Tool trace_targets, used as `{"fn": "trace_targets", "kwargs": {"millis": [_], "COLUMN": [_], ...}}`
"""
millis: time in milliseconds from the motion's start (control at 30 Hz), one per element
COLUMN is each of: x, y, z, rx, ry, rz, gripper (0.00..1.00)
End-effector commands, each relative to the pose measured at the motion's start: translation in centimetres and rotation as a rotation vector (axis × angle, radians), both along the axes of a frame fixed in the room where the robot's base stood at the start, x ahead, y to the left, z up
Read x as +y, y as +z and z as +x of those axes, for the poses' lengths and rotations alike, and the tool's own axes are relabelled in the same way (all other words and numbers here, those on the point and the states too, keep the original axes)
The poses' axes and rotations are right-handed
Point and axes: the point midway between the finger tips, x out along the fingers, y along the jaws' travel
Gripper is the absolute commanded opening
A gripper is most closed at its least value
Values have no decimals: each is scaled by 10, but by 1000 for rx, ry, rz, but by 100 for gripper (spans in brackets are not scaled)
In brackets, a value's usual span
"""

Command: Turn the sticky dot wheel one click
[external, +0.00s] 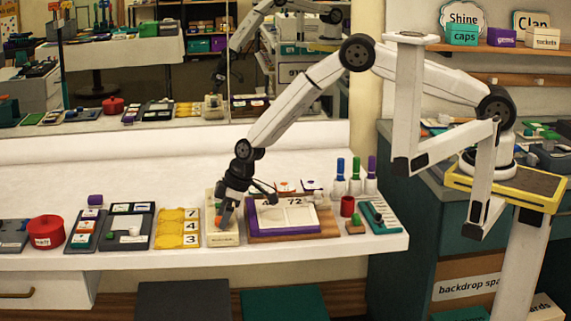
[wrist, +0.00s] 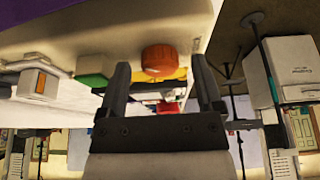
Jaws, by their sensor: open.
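An orange-red round knob (wrist: 160,58), which looks like the sticky dot wheel, shows in the wrist view between my two fingertips, with a gap on each side. My gripper (wrist: 161,68) is open with nothing held. In the external view my gripper (external: 229,207) points down over a narrow cream block (external: 222,239) with a small label near the table's front. A bit of orange (external: 219,220) shows at the fingers there, and the dark fingers hide part of it. I cannot tell whether the fingertips touch the knob.
Farther left are dark trays and a red round tub (external: 46,231). Bare white tabletop (external: 110,178) lies behind.

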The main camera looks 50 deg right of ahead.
Motion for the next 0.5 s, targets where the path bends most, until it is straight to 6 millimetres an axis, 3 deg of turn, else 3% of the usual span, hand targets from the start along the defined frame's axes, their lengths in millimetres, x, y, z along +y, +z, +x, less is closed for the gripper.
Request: {"fn": "trace_targets", "kwargs": {"millis": [33,67,300,500], "x": [0,0,0,0], "y": [0,0,0,0], "z": [0,0,0,0], "rx": [0,0,0,0], "ry": [0,0,0,2], "rz": [0,0,0,0], "gripper": [84,78,2,0]}}
